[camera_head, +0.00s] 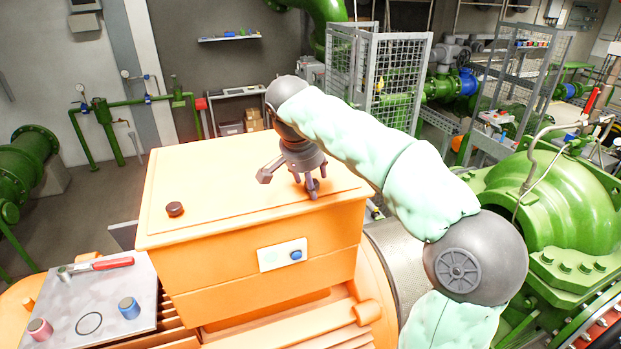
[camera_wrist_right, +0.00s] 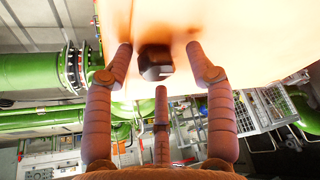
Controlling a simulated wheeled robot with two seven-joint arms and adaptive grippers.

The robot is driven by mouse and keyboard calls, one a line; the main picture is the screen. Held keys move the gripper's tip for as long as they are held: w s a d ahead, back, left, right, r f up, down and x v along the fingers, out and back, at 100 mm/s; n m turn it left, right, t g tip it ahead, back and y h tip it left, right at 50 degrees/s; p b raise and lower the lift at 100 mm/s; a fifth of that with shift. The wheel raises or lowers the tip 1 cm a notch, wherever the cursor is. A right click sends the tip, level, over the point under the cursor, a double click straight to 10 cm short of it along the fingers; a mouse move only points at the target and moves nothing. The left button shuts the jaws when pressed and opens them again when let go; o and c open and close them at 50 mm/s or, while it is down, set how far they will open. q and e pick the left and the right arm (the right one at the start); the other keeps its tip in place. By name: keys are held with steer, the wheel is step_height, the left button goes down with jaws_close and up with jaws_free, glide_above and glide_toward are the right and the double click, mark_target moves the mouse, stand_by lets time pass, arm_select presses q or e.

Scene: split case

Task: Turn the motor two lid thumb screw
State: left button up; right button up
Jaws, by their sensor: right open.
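The orange motor box (camera_head: 250,240) has a flat lid (camera_head: 235,175) on top. One dark brown thumb screw (camera_head: 175,209) stands on the lid's left front, away from my grippers. My right gripper (camera_head: 292,183) is over the right part of the lid, its three fingers spread and pointing down. In the right wrist view, a dark knob-like thumb screw (camera_wrist_right: 155,62) shows between the spread fingers, with gaps on each side. In the head view that screw is hidden by the gripper. I cannot tell how far the fingertips reach down around it. My left gripper is not in view.
A grey plate (camera_head: 90,300) at the lower left holds a red-handled tool (camera_head: 105,265), a blue cylinder (camera_head: 129,308) and a pink cylinder (camera_head: 40,331). A green pump housing (camera_head: 560,200) stands to the right.

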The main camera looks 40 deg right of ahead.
steer(key=shift+s+r, duration=0.1)
steer(key=shift+s, duration=0.1)
steer(key=c, duration=1.1)
